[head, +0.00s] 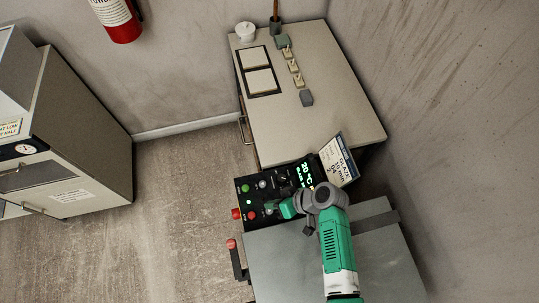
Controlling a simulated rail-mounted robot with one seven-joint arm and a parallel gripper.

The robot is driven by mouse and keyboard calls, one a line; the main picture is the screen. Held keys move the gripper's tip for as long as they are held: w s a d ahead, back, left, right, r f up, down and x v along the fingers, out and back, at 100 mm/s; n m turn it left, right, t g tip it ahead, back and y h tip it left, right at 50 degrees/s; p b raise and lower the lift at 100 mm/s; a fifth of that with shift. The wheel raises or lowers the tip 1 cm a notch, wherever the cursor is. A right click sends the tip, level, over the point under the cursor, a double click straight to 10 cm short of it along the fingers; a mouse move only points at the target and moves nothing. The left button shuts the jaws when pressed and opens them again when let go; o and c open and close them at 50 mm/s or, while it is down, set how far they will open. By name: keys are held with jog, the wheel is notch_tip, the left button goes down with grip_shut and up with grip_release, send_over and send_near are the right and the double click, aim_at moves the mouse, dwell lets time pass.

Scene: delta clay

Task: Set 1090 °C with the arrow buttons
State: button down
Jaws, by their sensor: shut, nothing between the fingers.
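The black control panel (248,194) is at the lower middle of the head view. Its green lit display (306,174) reads about "20 °C", with a smaller line below that I cannot read.
A white card (339,160) reading "GLAZE", with a time of 10 min, stands right of the display. A red-knobbed lever (232,244) juts out at the grey box's left (270,265). The table (330,100) behind holds small blocks and tiles.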

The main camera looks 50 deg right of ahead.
aim_at(273, 212)
jog(key=shift+f+b, duration=1.35)
jog(key=shift+f, duration=0.85)
jog(key=shift+f, duration=0.1)
jog(key=shift+f+b, duration=0.35)
jog(key=shift+f, duration=0.15)
dwell(0.4)
